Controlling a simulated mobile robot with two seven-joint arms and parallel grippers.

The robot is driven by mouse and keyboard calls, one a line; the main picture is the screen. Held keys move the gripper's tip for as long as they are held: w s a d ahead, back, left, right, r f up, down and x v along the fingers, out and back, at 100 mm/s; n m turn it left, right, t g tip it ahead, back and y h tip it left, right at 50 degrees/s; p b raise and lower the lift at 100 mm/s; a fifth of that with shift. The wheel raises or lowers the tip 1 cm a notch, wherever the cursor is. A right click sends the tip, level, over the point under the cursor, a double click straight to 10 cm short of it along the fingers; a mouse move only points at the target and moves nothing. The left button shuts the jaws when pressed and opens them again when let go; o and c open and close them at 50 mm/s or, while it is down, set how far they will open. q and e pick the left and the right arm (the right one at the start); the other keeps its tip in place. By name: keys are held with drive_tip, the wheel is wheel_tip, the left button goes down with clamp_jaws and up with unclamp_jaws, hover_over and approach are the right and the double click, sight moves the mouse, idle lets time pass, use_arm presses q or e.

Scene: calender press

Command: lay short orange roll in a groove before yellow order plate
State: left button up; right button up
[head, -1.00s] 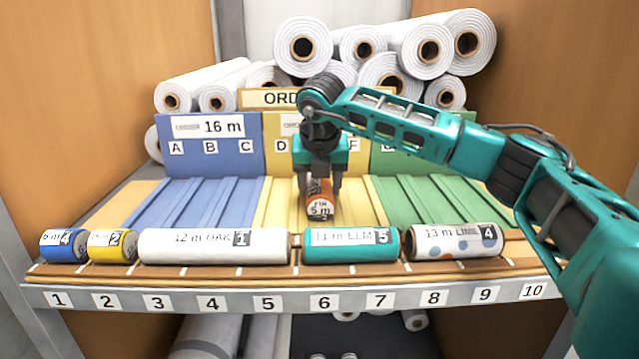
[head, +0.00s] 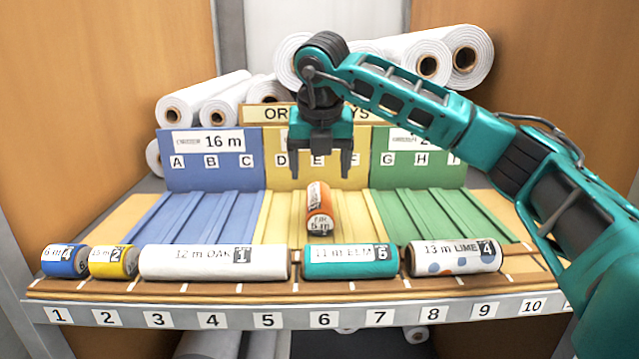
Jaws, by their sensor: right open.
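The short orange roll (head: 319,212), marked 5 m, lies on the yellow grooved section (head: 283,222), its printed end facing me. It points away from me, roughly in line with the letter E, and appears to lie in the middle groove. The yellow order plate (head: 273,177) stands upright behind that section, with letters D, E and F, partly hidden by my gripper. My right gripper (head: 321,168) is open and empty above and behind the roll, clear of it. My left gripper is not in view.
Blue (head: 195,210) and green (head: 440,212) grooved sections flank the yellow one. Along the front lie a blue roll (head: 62,262), a yellow roll (head: 113,262), a long white roll (head: 205,262), a teal roll (head: 345,261) and a spotted roll (head: 445,258). White rolls (head: 215,97) are stacked behind.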

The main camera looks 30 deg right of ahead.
drive_tip(key=v, duration=0.3)
drive_tip(key=shift+r, duration=0.1)
idle(0.5)
